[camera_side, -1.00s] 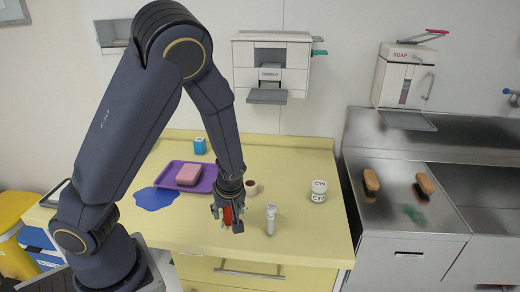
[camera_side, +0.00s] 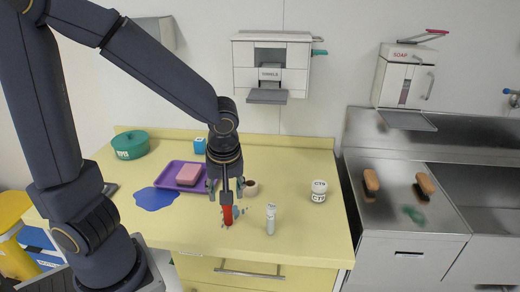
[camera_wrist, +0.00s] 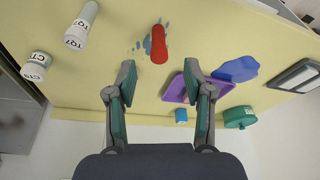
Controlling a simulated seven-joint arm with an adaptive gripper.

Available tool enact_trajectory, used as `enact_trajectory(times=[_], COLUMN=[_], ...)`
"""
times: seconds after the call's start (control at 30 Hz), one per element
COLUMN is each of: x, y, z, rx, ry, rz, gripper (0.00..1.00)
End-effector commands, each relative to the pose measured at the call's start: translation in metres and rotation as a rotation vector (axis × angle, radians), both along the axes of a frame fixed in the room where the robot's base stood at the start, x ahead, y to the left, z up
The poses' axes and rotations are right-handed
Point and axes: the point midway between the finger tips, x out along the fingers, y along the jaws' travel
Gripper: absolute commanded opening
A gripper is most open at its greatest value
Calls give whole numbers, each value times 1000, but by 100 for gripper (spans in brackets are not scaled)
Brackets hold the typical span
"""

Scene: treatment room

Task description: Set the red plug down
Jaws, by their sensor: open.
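The red plug (camera_side: 227,216) stands roughly upright on the yellow counter near its front edge. In the wrist view the red plug (camera_wrist: 159,46) lies just beyond the fingertips, between their lines, with small blue-grey spots on the counter around it. My gripper (camera_side: 226,190) points down just above the plug, its fingers spread. In the wrist view my gripper (camera_wrist: 159,68) is open, with a gap between each finger and the plug. Nothing is held.
A white jar (camera_side: 318,191) is farther right. A purple tray (camera_side: 172,184) with a pink sponge, a blue patch (camera_side: 155,199) and a green pot (camera_side: 130,144) are left.

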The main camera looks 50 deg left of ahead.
Motion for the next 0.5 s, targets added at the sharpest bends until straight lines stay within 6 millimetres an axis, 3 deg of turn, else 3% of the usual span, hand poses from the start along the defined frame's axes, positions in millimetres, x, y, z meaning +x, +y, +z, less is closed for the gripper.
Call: enact_trajectory(times=[0.2, 0.33, 0.5], x=[-30, -50, -67], y=[-9, -12, -16], z=[58, 93, 115], rx=[-169, -91, 56], ry=[-80, -172, -212], rz=[-497, -796, -1030], gripper=[52, 52, 52])
